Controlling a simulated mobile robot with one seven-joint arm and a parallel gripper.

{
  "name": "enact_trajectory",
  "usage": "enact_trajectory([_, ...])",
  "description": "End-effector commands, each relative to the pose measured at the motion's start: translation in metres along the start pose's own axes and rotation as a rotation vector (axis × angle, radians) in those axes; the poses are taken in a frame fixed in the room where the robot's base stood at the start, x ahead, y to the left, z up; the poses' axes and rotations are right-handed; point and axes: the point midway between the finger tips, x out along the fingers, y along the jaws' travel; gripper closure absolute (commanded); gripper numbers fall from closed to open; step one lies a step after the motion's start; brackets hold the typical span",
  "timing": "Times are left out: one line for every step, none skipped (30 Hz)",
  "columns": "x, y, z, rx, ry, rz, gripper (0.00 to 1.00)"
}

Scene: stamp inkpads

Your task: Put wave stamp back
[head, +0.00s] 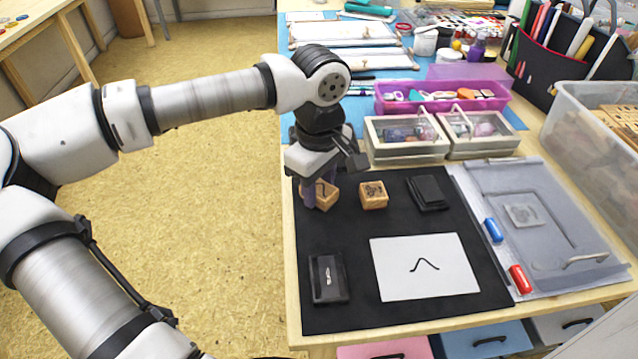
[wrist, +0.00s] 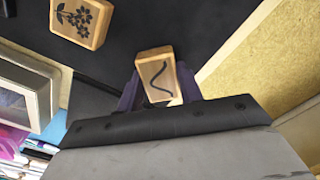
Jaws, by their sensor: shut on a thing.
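The wave stamp (head: 325,194) is a small wooden block with a black wavy line on its upper face. It is at the far left corner of the black mat (head: 387,312), and it also shows in the wrist view (wrist: 156,76). My gripper (head: 320,192) is shut on it from above, with a purple finger on each side (wrist: 163,88). I cannot tell whether the stamp touches the mat. A flower stamp (head: 373,195) sits just to its right on the mat, and in the wrist view (wrist: 82,20) it is at the upper left.
A black inkpad (head: 428,193) lies at the mat's far right, and another (head: 328,279) at the near left. A white card (head: 425,267) with a black wave print lies between bare stretches of mat. Boxes with clear lids (head: 406,153) stand behind the mat.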

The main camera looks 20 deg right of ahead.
Motion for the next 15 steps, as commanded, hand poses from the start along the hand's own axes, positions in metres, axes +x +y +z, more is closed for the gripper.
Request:
enact_trajectory([0.0024, 0.0001, 0.0, 0.0, 0.0, 0.0, 0.63])
enact_trajectory([0.0012, 0.0001, -0.0001, 0.0, 0.0, 0.0, 0.59])
enact_trajectory([0.001, 0.0001, -0.0001, 0.0, 0.0, 0.0, 0.54])
enact_trajectory([0.0011, 0.0001, -0.0001, 0.0, 0.0, 0.0, 0.5])
enact_trajectory([0.001, 0.0001, -0.0001, 0.0, 0.0, 0.0, 0.46])
enact_trajectory([0.001, 0.0001, -0.0001, 0.0, 0.0, 0.0, 0.42])
enact_trajectory([0.001, 0.0001, -0.0001, 0.0, 0.0, 0.0, 0.42])
enact_trajectory([0.001, 0.0001, -0.0001, 0.0, 0.0, 0.0, 0.42])
enact_trajectory([0.001, 0.0001, -0.0001, 0.0, 0.0, 0.0, 0.42])
enact_trajectory([0.001, 0.0001, -0.0001, 0.0, 0.0, 0.0, 0.42])
enact_trajectory([0.001, 0.0001, -0.0001, 0.0, 0.0, 0.0, 0.42])
enact_trajectory([0.001, 0.0001, -0.0001, 0.0, 0.0, 0.0, 0.42])
enact_trajectory([0.0008, 0.0001, -0.0001, 0.0, 0.0, 0.0, 0.42])
enact_trajectory([0.0003, 0.0001, -0.0001, 0.0, 0.0, 0.0, 0.42])
enact_trajectory([-0.001, 0.0001, -0.0001, 0.0, 0.0, 0.0, 0.42])
